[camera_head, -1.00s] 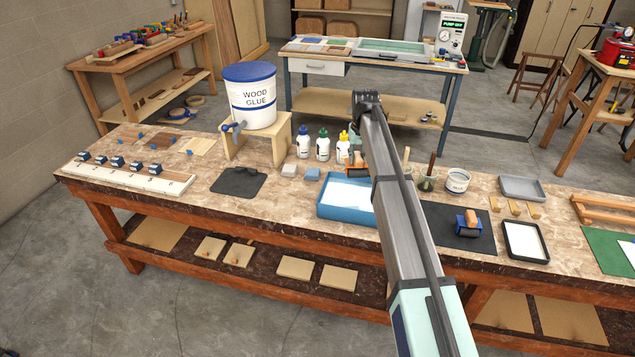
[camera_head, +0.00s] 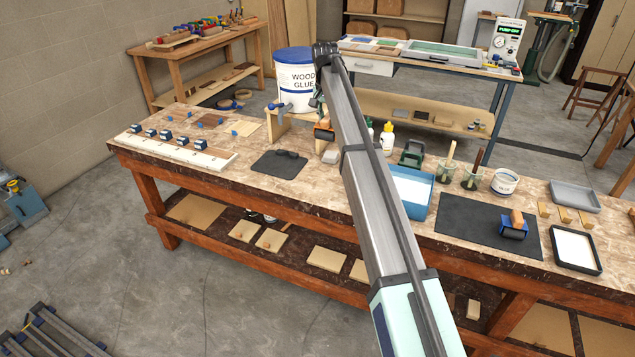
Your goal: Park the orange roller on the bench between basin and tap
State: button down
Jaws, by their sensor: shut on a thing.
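The orange roller (camera_head: 324,132), with a dark frame, hangs below the end of my arm, just right of the glue bucket's stand. My gripper (camera_head: 322,112) is shut on it; the fingers are small and partly hidden by my arm. The tap (camera_head: 280,107) is the blue one low on the white wood glue bucket (camera_head: 293,80). The blue basin (camera_head: 428,205), with a white inside, stands right of my arm, which hides its left part.
A dark mat (camera_head: 272,168) lies in front of the bucket stand (camera_head: 262,130). Bottles (camera_head: 387,138) and a green-framed item (camera_head: 411,155) stand behind the basin. A blue roller (camera_head: 513,228) rests on a black mat (camera_head: 470,230). Bare bench shows between the dark mat and my arm.

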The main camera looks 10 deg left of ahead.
notch_tip(320, 180, down, 20)
jog(key=p, duration=0.4)
jog(key=shift+r+p, duration=0.1)
jog(key=shift+p, duration=0.3)
jog(key=shift+s+f, duration=0.2)
jog(key=shift+f, duration=0.35)
jog(key=c, duration=1)
grip_release()
jog(key=shift+f+b, duration=0.1)
jog(key=shift+b, duration=0.2)
jog(key=shift+o, duration=0.8)
jog(key=shift+w+f, duration=0.1)
jog(key=shift+f, duration=0.05)
jog(key=shift+w+r+p, duration=0.1)
jog(key=shift+r+p, duration=0.2)
jog(key=shift+r, duration=0.35)
jog(key=r+b, duration=0.1)
jog(key=r, duration=0.3)
jog(key=s+r+b, duration=0.1)
jog(key=r, duration=0.3)
jog(key=r+b, duration=0.1)
jog(key=r, duration=0.3)
jog(key=shift+s+a+r, duration=0.1)
jog(key=shift+s+a, duration=0.1)
jog(key=shift+s, duration=0.1)
